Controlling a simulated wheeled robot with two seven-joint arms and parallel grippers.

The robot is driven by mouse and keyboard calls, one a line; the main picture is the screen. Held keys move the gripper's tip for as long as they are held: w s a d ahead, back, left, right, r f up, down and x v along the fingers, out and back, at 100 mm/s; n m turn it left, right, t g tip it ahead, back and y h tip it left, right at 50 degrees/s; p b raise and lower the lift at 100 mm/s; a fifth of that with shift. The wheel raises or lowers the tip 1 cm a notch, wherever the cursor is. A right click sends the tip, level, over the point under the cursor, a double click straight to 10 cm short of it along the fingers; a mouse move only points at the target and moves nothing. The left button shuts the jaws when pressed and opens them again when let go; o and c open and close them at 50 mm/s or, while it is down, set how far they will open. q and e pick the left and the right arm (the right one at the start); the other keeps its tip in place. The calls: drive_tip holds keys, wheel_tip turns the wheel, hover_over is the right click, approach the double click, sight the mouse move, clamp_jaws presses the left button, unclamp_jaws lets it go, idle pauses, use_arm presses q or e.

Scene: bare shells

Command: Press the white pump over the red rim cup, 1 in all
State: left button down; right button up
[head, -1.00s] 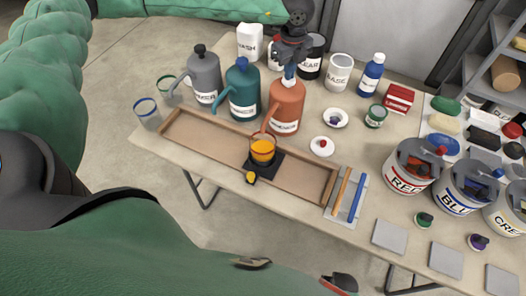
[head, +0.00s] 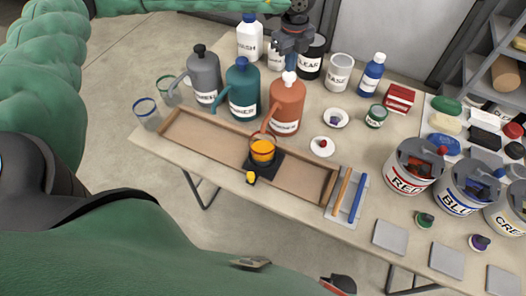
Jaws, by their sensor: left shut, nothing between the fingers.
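The orange pump bottle (head: 285,107) stands behind the wooden tray, with its white pump (head: 290,76) on top and its spout reaching down toward the cup. The red rim cup (head: 262,150) sits under that spout on a small black scale (head: 268,166) in the tray. It holds orange liquid. My left gripper (head: 291,52) is shut and empty, above the white pump with a small gap between them. The arm comes over from the upper left.
A teal pump bottle (head: 242,90) and a grey pump bottle (head: 203,78) stand left of the orange one. A wooden tray (head: 200,139) runs along the front. Cans, small dishes and labelled paint buckets (head: 411,170) fill the right side. Two empty-looking glasses stand at the left.

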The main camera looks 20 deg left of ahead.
drive_tip(key=shift+d, duration=0.25)
drive_tip(key=shift+a, duration=0.1)
